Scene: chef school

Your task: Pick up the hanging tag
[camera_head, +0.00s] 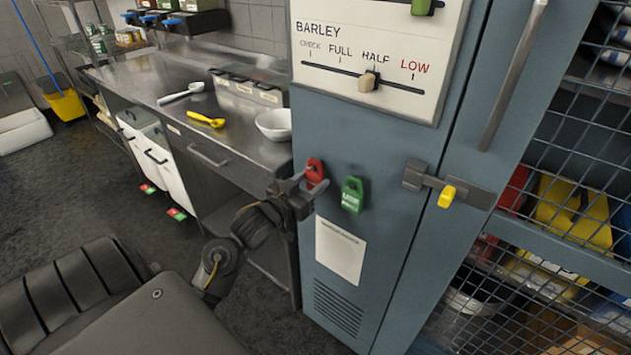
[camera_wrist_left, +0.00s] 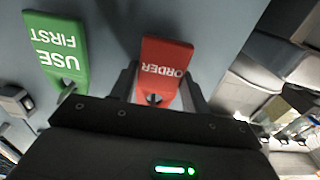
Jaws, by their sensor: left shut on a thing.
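A red tag (camera_head: 315,170) hangs on the left part of the blue cabinet front. In the left wrist view the red tag (camera_wrist_left: 166,58) reads "ORDER", upside down. My left gripper (camera_head: 303,185) is at this tag, and its two fingers (camera_wrist_left: 160,86) are shut on it from either side. A green tag (camera_head: 352,195) hangs just to the right of the red one. In the left wrist view the green tag (camera_wrist_left: 58,50) reads "USE FIRST" and is clear of my fingers. My right gripper is not in view.
The blue cabinet (camera_head: 390,190) carries a "BARLEY" slider board (camera_head: 350,100), a white sheet (camera_head: 340,250) and a latch with a yellow tag (camera_head: 447,196). A steel counter (camera_head: 150,80) with a white bowl (camera_head: 274,124) stands left. A wire-mesh shelf (camera_head: 560,240) stands right.

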